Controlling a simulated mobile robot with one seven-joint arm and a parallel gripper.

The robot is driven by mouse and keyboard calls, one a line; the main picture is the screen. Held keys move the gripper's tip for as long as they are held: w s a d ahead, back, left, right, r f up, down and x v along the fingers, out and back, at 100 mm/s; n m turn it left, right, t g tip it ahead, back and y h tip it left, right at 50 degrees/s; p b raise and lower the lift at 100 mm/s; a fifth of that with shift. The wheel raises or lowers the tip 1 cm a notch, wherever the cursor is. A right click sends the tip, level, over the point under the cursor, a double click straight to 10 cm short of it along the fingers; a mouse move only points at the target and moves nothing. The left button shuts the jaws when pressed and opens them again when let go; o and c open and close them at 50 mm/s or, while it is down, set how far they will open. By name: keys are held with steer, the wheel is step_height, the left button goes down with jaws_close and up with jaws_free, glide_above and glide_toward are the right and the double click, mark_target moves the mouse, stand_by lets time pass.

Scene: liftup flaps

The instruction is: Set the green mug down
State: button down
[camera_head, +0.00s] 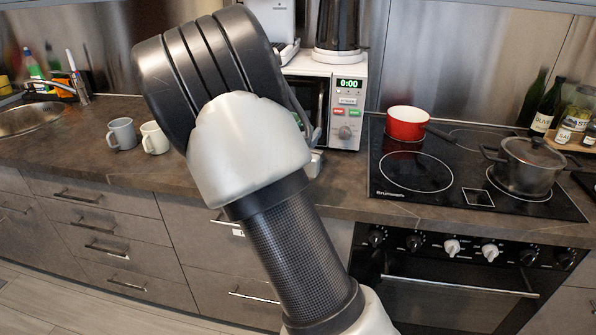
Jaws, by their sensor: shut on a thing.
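I do not see a green mug clearly in the head view. My own arm fills the middle of the picture and hides the counter behind it. My gripper is hidden behind the arm, so its jaws and anything in them do not show. A small grey piece and a pale piece show just past the arm's right edge, in front of the microwave; I cannot tell what they are. A grey mug (122,134) and a cream mug (154,138) stand upright side by side on the counter (75,150), left of the arm.
A microwave (347,112) stands behind the arm, with a dark appliance (338,25) on top. A red pot (407,123) and a lidded steel pot (527,165) stand on the cooktop (440,195). A sink (32,118) is at far left. Bottles (546,108) stand at right.

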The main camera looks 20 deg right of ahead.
steer(key=shift+f+b, duration=1.1)
steer(key=shift+f, duration=2.9)
steer(key=shift+f, duration=0.2)
steer(key=c, duration=1.9)
jaws_free()
steer(key=shift+o, duration=0.2)
